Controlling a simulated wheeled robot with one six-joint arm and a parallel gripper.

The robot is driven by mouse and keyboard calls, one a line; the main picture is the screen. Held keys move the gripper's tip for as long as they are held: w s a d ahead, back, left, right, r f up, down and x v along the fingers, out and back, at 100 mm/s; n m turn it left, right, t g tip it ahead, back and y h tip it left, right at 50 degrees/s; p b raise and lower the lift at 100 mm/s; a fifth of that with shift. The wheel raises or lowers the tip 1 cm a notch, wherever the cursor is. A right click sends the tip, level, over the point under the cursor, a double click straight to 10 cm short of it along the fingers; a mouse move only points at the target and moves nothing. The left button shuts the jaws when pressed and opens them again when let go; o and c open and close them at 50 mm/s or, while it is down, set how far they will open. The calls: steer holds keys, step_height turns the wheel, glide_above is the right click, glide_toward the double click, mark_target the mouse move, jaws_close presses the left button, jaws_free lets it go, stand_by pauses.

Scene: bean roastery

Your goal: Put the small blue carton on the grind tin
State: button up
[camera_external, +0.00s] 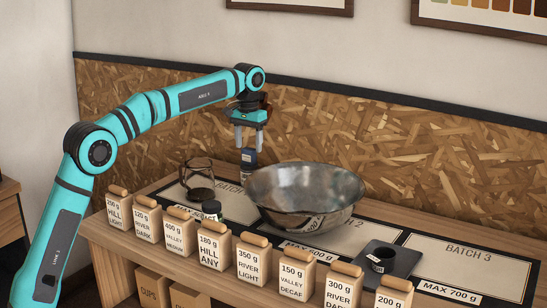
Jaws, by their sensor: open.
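A small dark blue carton (248,159) with a pale label shows directly below my gripper, behind the left rim of the metal bowl; its lower part and what it stands on are hard to make out. My gripper (248,147) points down with its two fingers apart, their tips close to the top of the carton. I cannot tell whether they touch it. No thing is readable as the grind tin: a small dark jar with a pale label (211,210) stands left of the bowl, and a small dark round container (381,259) sits on a black tray.
The wide metal bowl (305,193) stands right of my gripper. A row of labelled wooden-topped blocks (247,259) lines the front edge. The BATCH 3 mat (470,262) at right is clear.

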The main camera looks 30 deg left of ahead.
mark_target(248, 149)
step_height(248, 149, up, 9)
stand_by(0.3)
steer(key=s+a+r+t, duration=0.3)
steer(key=s+a+r, duration=0.1)
steer(key=s, duration=0.4)
steer(key=s+a+r+t+h, duration=0.1)
steer(key=s+a+r+t, duration=0.25)
steer(key=s, duration=0.45)
steer(key=s+a+r+t, duration=0.3)
steer(key=s+a+r, duration=0.15)
steer(key=s, duration=0.45)
steer(key=s+a+f+t, duration=0.2)
steer(key=s+f, duration=0.1)
steer(key=s, duration=0.6)
steer(key=s+a+f+t, duration=0.2)
steer(key=s+f+t, duration=0.1)
steer(key=s, duration=0.7)
steer(key=s+a+f+t+y, duration=0.1)
steer(key=s+a+f+t, duration=0.2)
steer(key=s, duration=0.6)
steer(key=shift+s+f, duration=0.2)
steer(key=shift+f, duration=0.4)
